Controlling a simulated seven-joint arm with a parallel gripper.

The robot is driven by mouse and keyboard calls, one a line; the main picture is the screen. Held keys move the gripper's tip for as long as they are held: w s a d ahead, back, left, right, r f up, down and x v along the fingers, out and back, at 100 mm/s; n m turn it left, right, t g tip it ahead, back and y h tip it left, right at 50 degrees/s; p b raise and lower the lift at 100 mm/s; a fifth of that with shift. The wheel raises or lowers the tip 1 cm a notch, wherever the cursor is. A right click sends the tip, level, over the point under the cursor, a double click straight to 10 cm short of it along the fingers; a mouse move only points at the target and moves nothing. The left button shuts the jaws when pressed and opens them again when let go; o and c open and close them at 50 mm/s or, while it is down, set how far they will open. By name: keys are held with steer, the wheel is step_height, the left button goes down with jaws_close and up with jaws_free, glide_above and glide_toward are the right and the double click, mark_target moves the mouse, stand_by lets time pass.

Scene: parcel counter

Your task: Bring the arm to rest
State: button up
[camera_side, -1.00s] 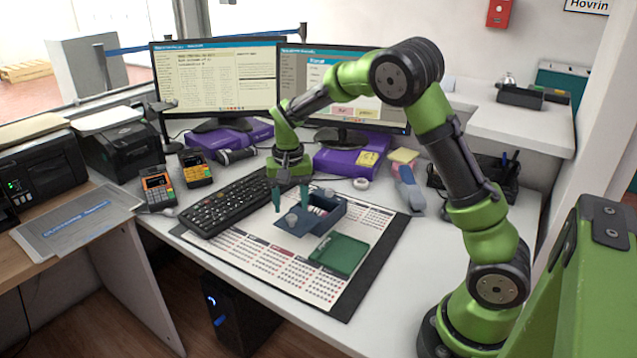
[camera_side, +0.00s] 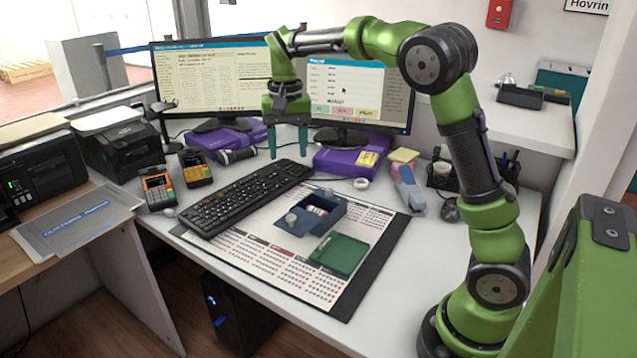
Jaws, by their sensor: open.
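My gripper (camera_side: 287,151) hangs in the air above the back of the desk, in front of the two monitors, pointing down. Its two teal fingers are spread apart with nothing between them. On the desk mat (camera_side: 376,255) a small dark blue box (camera_side: 330,222) stands open, with small pale and reddish items inside it. A flat blue part with a round grey knob (camera_side: 291,218) lies at the left of the box. A green flat tray or lid (camera_side: 340,254) lies in front of the box. My gripper is clear of all of them.
A black keyboard (camera_side: 246,200) lies left of the box. Two monitors (camera_side: 213,82) (camera_side: 362,95) stand behind on purple bases. Two card terminals (camera_side: 158,190) (camera_side: 196,170) sit at the left.

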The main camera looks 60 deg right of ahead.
steer(key=s+a+n+t+y, duration=0.1)
steer(key=s+a, duration=0.4)
steer(key=s, duration=0.5)
steer(key=s+a+n+t+y, duration=0.1)
steer(key=s+a+n+t, duration=0.3)
steer(key=s, duration=0.6)
steer(key=shift+s+a+r+t, duration=0.35)
steer(key=shift+a+t, duration=0.4)
steer(key=shift+t, duration=0.35)
